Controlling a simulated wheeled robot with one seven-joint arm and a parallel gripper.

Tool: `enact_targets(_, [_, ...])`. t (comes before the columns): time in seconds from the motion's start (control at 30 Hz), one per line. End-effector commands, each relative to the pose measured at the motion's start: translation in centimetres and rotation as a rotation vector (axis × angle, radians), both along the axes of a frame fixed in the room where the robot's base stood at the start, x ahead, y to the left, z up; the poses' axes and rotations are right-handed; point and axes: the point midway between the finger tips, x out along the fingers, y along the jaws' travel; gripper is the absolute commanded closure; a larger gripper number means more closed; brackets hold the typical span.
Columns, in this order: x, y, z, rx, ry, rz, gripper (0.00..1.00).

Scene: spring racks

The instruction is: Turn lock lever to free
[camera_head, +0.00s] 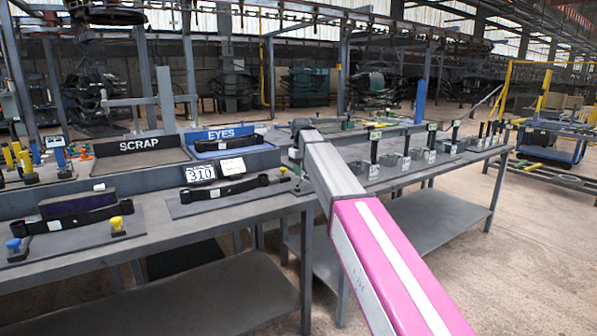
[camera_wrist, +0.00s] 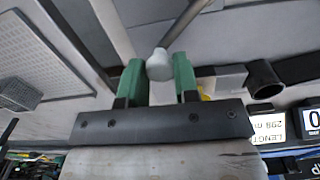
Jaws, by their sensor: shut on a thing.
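The lock lever shows in the wrist view as a dark rod (camera_wrist: 188,22) with a pale grey knob (camera_wrist: 158,65) at its near end. My gripper (camera_wrist: 159,77) has two green fingers, one on each side of the knob, and is shut on it. The rod runs from the knob to the upper right. In the head view my gripper (camera_head: 296,157) is at the right end of the near bench, mostly behind my arm, and the lever cannot be made out there.
A dark leaf spring (camera_head: 235,188) lies on a plate beside my gripper; its rolled eye (camera_wrist: 264,78) is right of the fingers in the wrist view. SCRAP (camera_head: 140,146) and EYES (camera_head: 222,136) trays are further back. Several upright posts (camera_head: 431,137) stand on the right bench.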

Motion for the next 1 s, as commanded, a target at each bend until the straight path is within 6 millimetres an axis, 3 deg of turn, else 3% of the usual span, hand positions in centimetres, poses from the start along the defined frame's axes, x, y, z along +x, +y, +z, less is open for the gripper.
enact_targets(0.6, [-1.8, -3.2, 0.0, -0.001, 0.000, -0.553, 1.00])
enact_targets(1.0, [-2.7, -3.9, 0.0, -0.001, 0.000, -0.746, 1.00])
